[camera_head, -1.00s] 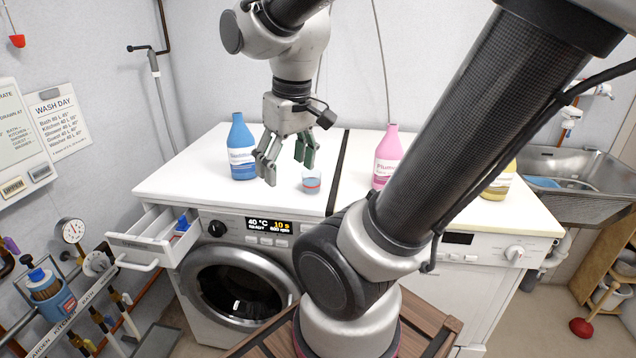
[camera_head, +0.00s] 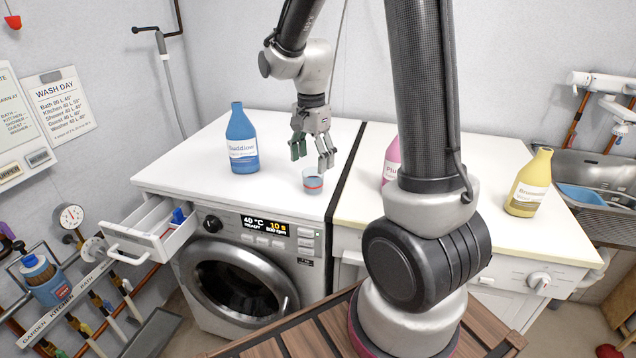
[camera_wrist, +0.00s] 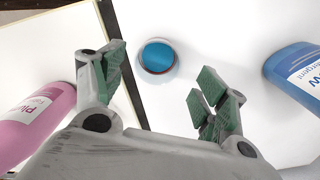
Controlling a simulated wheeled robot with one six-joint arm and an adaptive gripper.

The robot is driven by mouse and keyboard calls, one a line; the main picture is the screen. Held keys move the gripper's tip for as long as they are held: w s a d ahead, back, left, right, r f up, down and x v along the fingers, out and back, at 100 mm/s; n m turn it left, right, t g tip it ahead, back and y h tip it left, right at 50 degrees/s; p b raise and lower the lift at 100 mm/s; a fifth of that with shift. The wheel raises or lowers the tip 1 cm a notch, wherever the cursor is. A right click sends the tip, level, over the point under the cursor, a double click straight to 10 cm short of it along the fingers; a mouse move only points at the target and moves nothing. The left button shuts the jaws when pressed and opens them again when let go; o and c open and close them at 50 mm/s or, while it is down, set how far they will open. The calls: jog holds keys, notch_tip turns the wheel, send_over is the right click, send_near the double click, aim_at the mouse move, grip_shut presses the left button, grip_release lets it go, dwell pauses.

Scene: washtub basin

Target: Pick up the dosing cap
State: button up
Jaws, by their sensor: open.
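The dosing cap (camera_head: 313,181) is a small clear cup with a red band and blue liquid or a blue inside. It stands upright on the white top of the washing machine, near the front right edge. In the wrist view the cap (camera_wrist: 158,56) shows from above as a blue disc with a pale rim, ahead of the fingers and between their lines. My gripper (camera_head: 312,150) is open and empty, just above and behind the cap. In the wrist view its green-padded fingers (camera_wrist: 163,85) are spread wide, apart from the cap.
A blue bottle (camera_head: 242,143) stands left of the gripper. A pink bottle (camera_head: 391,160) and a yellow bottle (camera_head: 528,184) stand on the neighbouring top. The detergent drawer (camera_head: 150,236) is pulled out at front left. Free white surface lies around the cap.

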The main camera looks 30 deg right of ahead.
aim_at(313, 180)
notch_tip(313, 180, down, 7)
jog(key=shift+s+r, duration=0.1)
jog(key=shift+s, duration=0.05)
jog(key=shift+c, duration=0.2)
jog(key=c, duration=0.9)
